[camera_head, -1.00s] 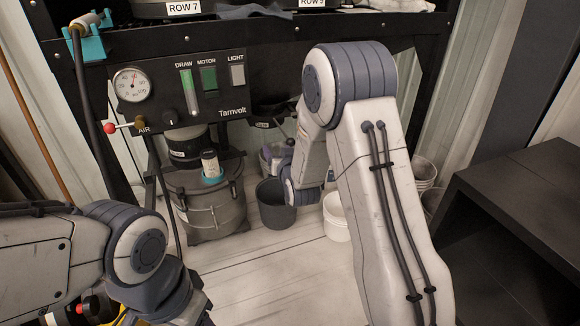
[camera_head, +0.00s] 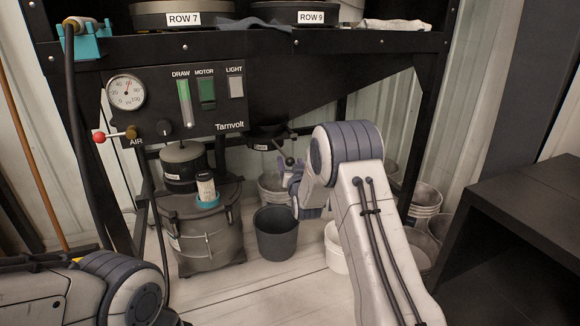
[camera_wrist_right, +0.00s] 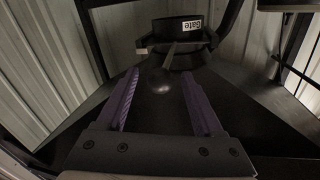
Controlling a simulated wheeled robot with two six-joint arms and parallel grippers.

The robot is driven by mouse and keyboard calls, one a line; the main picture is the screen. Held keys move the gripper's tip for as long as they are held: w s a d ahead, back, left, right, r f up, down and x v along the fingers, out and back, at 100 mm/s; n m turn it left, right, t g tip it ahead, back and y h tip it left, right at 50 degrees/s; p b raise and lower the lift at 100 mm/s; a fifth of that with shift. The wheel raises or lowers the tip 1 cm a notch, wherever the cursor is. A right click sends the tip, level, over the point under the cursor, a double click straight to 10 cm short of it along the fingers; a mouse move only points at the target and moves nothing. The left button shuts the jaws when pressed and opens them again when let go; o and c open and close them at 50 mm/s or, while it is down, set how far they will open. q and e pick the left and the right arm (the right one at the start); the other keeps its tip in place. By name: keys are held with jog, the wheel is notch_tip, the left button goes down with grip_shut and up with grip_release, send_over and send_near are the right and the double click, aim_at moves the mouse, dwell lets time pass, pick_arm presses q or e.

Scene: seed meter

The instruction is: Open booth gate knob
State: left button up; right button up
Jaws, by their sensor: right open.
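The gate knob is a dark ball (camera_wrist_right: 160,82) on a short stem, in front of a dark round gate housing (camera_wrist_right: 178,34) with a white "Gate" label. In the head view the knob (camera_head: 290,161) shows small, below the black gate housing (camera_head: 266,133) under the bench. My right gripper (camera_wrist_right: 164,98) is open, its two purple fingers pointing at the housing, one on each side of the ball. I see gaps between ball and fingers; exact depth is unclear. In the head view the right gripper (camera_head: 290,178) is partly hidden by its wrist. My left gripper is out of view.
A control panel (camera_head: 206,97) with gauge and switches hangs left of the gate. A dark grey bucket (camera_head: 275,236) and a white bucket (camera_head: 335,250) stand below. A lidded canister (camera_head: 209,240) stands left. A black table (camera_head: 520,200) is at right.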

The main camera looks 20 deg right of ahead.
jog(key=shift+w+d, duration=0.1)
jog(key=shift+w, duration=0.3)
jog(key=shift+c, duration=0.2)
grip_shut()
dwell(1.1)
